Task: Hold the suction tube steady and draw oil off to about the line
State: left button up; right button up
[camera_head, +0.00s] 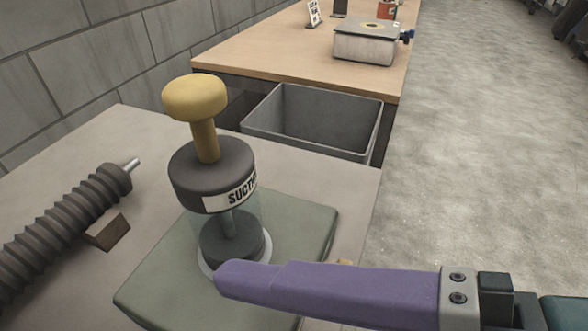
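The suction tube (212,180) stands upright on a green pad (160,285). It has a tan-yellow knob (196,98) on a stem, a dark grey cap with a partly visible "SUCT" label, a clear barrel with a dark piston low inside, and a pale ring at its base. My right gripper (235,279) comes in from the right. One long purple finger lies across the front of the tube's base, and its tip overlaps the pale ring. The other finger is hidden, so contact and grip are unclear. I can make out no oil or line. My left gripper is out of view.
A ribbed dark hose (65,220) with a metal tip lies at the left, beside a brown wedge (107,232). An open grey bin (315,120) is behind the bench. A farther wooden table (270,50) holds a grey box (367,45). Open floor is at the right.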

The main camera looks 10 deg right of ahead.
aim_at(220, 204)
jog(key=w+a+m+t, duration=0.1)
jog(key=w+m+t, duration=0.1)
jog(key=m, duration=0.4)
jog(key=w+a+m+t, duration=0.1)
jog(key=w+m+t, duration=0.1)
jog(key=w+m, duration=0.3)
jog(key=w+a+m+t, duration=0.1)
jog(key=w+m+t, duration=0.2)
jog(key=m, duration=0.3)
jog(key=shift+w+f+m, duration=0.1)
jog(key=shift+w+m, duration=0.3)
jog(key=shift+w, duration=0.25)
jog(key=c, duration=1.6)
